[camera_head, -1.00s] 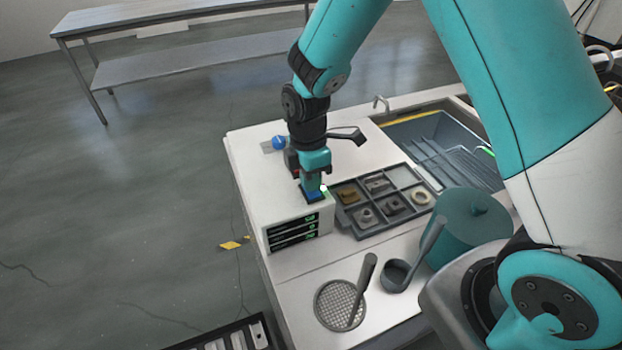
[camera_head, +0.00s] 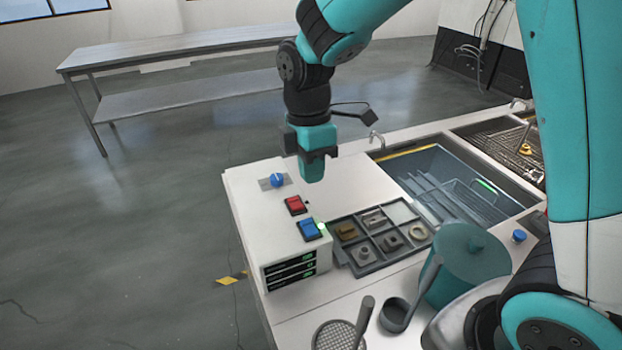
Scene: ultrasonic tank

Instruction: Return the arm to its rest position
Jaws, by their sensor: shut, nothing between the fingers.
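My gripper (camera_head: 313,180) hangs from my teal and black arm, pointing down, shut and empty. It is in the air above the white control box, apart from everything below it. On the box are a blue rocker switch (camera_head: 309,230), a red rocker switch (camera_head: 295,205) and a blue round knob (camera_head: 277,180). A small green light (camera_head: 321,226) glows beside the blue switch.
A divided tray (camera_head: 352,258) with small metal parts lies right of the box. Behind it is the tank (camera_head: 425,165) with a wire basket. A steel table (camera_head: 180,50) is far back.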

